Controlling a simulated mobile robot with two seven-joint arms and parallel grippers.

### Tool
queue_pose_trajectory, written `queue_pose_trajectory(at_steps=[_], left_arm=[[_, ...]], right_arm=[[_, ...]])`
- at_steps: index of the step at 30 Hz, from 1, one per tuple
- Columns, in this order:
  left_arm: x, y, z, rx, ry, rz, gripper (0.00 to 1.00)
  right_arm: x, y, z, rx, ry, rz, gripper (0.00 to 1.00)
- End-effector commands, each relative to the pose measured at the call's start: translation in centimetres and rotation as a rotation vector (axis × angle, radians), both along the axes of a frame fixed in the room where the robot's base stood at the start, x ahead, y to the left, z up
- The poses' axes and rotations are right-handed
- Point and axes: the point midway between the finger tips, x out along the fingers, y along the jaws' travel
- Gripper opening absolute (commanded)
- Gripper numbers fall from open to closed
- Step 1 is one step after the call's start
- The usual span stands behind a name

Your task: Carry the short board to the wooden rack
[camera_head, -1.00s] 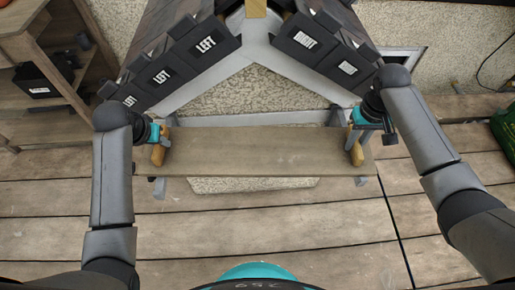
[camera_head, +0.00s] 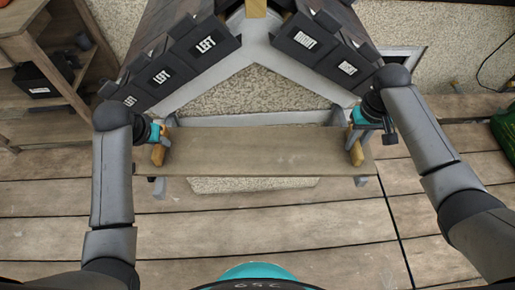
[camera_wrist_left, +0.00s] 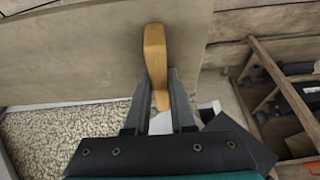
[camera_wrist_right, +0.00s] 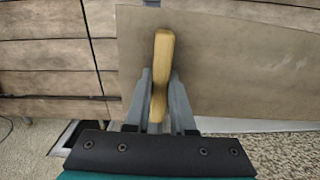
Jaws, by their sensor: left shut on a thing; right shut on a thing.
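The short board (camera_head: 258,152) is a flat brown plank lying across the middle of the head view, with a wooden handle near each end. My left gripper (camera_head: 160,131) is shut on the left handle (camera_head: 158,153); the left wrist view shows its fingers on both sides of that handle (camera_wrist_left: 154,55). My right gripper (camera_head: 354,126) is shut on the right handle (camera_head: 357,153), also seen between the fingers in the right wrist view (camera_wrist_right: 163,50). The wooden rack (camera_head: 45,75) stands at the far left with its shelves partly in view.
The roof model (camera_head: 262,50) with dark tiles, some marked LEFT, stands just behind the board. Grey supports (camera_head: 159,189) show at the board's ends; whether they touch it is unclear. The plank floor (camera_head: 260,225) in front is clear. A green object (camera_head: 507,128) is at the right edge.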

Motion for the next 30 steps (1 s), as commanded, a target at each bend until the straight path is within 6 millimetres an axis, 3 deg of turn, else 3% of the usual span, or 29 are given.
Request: queue_pose_trajectory(at_steps=[21, 30], left_arm=[[0.1, 0.0, 4.5, 0.001, -0.002, -0.001, 0.00], [0.1, 0.0, 5.1, 0.001, -0.002, -0.001, 0.00]], right_arm=[[0.1, 0.0, 4.5, 0.001, -0.004, -0.001, 0.00], [0.1, 0.0, 5.1, 0.000, -0.004, -0.001, 0.00]])
